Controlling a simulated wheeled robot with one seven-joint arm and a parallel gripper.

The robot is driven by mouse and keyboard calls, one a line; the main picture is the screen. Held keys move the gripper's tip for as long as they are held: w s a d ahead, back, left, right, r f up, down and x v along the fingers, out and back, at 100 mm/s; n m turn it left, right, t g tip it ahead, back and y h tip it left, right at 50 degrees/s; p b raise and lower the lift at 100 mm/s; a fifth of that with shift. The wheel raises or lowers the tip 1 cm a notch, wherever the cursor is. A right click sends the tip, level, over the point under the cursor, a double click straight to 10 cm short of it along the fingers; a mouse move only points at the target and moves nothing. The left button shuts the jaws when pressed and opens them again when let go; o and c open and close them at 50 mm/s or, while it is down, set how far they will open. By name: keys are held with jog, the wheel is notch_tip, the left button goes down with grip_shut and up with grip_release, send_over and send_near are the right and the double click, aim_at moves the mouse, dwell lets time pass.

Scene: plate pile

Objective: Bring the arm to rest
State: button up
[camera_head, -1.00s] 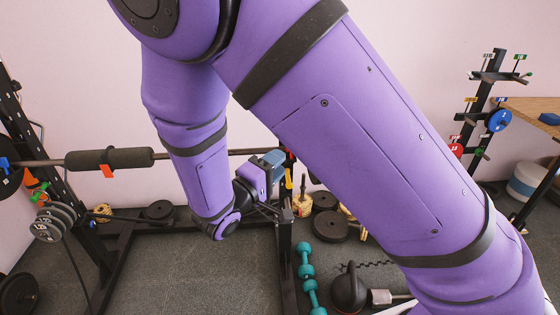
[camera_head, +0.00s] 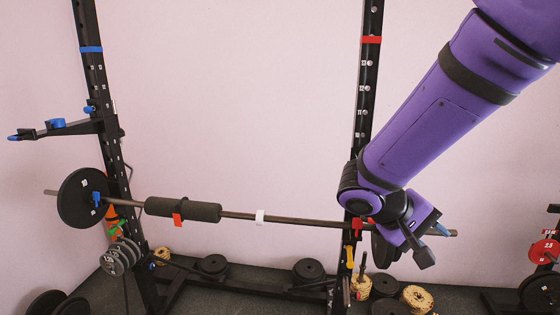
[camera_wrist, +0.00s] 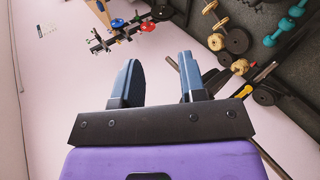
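My purple arm comes in from the upper right in the head view and bends down at its wrist. My gripper (camera_head: 440,229) is in front of the right end of the barbell bar in that view; I cannot tell whether it touches the bar. In the wrist view my gripper (camera_wrist: 158,65) has its two blue-grey fingers apart, with nothing between them. The barbell (camera_head: 290,219) lies across the rack, with a black pad (camera_head: 183,209) around the bar and a black plate (camera_head: 82,198) on its left end. My arm hides part of the right side.
Black rack uprights stand left (camera_head: 100,110) and right (camera_head: 366,85). A blue-tipped rack arm (camera_head: 60,129) sticks out left. A plate stand (camera_head: 545,250) is at the right edge. The wall area between the uprights is clear.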

jog(key=s+d+r+t+y, duration=0.2)
jog(key=s+r+t+y, duration=0.3)
jog(key=s+r+y, duration=0.5)
jog(key=s+r, duration=0.2)
jog(key=s, duration=0.2)
jog(key=shift+d+m+y, duration=0.2)
jog(key=shift+m+y, duration=0.1)
jog(key=shift+m, duration=0.1)
dwell(0.9)
